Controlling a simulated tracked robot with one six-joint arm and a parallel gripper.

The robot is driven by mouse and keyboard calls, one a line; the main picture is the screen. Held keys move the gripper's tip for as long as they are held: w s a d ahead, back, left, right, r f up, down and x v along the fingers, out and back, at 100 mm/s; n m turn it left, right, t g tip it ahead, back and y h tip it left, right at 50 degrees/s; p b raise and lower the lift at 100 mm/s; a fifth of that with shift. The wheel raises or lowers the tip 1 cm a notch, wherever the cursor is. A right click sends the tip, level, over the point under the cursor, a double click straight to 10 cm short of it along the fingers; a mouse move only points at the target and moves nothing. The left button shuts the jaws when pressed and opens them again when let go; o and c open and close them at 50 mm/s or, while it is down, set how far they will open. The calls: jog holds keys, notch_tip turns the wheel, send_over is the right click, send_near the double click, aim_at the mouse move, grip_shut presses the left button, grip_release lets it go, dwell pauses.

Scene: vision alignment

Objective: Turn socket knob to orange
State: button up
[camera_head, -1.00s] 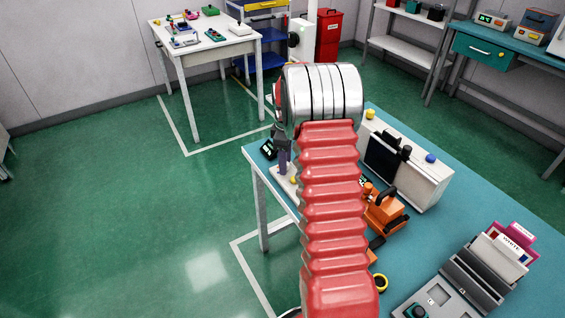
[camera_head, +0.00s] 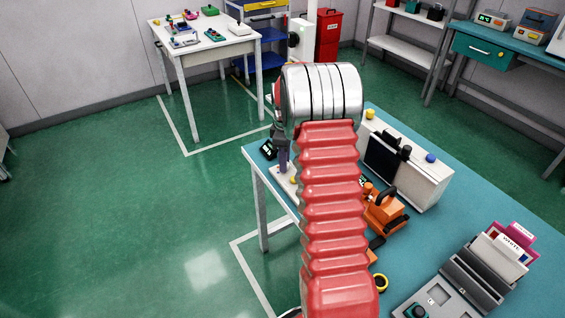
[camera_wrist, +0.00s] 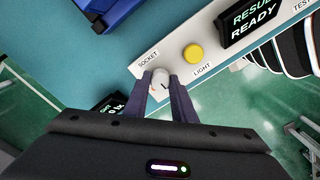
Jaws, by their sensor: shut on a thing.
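The socket knob (camera_wrist: 159,84) is a small pale round knob with a dark mark and a bit of red-orange on its face. It sits on a white panel (camera_wrist: 228,61), just below the printed label SOCKET (camera_wrist: 148,59) in the wrist view. My gripper (camera_wrist: 160,93) has its two dark purple fingers on either side of the knob and is shut on it. In the head view my gripper (camera_head: 283,154) is at the left end of the teal table, partly behind my red arm, and the knob is hidden there.
A yellow button (camera_wrist: 193,53) marked LIGHT is close to the right finger. A blue object (camera_wrist: 108,14) lies at the top left. An orange device (camera_head: 384,211) and a white box (camera_head: 424,170) stand on the table.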

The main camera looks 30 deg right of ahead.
jog(key=shift+s+d+f+m, duration=0.1)
jog(key=shift+s+d+m, duration=0.1)
jog(key=shift+m, duration=0.3)
dwell(0.5)
jog(key=m, duration=1)
jog(key=shift+a+m, duration=0.1)
jog(key=shift+m, duration=0.3)
dwell(0.5)
jog(key=o, duration=1)
jog(key=shift+o, duration=0.3)
jog(key=shift+w+r, duration=0.1)
jog(key=shift+r, duration=0.1)
